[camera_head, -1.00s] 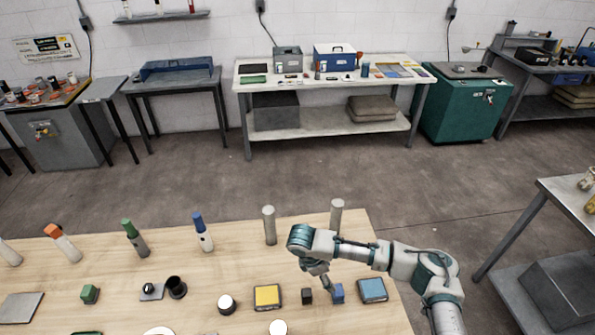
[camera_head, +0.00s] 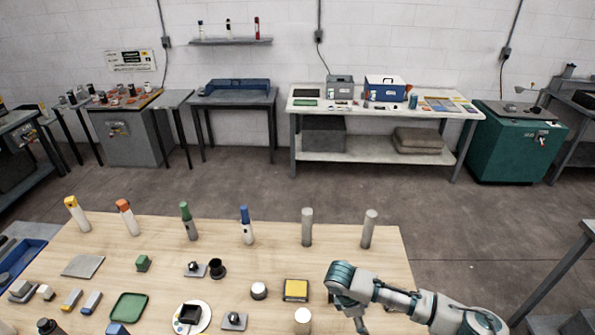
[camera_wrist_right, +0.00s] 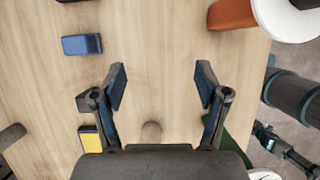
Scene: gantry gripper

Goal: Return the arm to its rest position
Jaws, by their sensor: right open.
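My right arm comes in at the bottom right of the head view, over the near right part of the wooden table (camera_head: 335,258). Nothing is held. My left gripper shows in neither view.
A yellow-topped block (camera_head: 296,290) and a white-topped round piece (camera_head: 303,320) lie left of my arm. Two grey cylinders (camera_head: 307,227) (camera_head: 369,229) stand behind it. The wrist view shows a blue block (camera_wrist_right: 82,45) and an orange piece (camera_wrist_right: 232,14).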

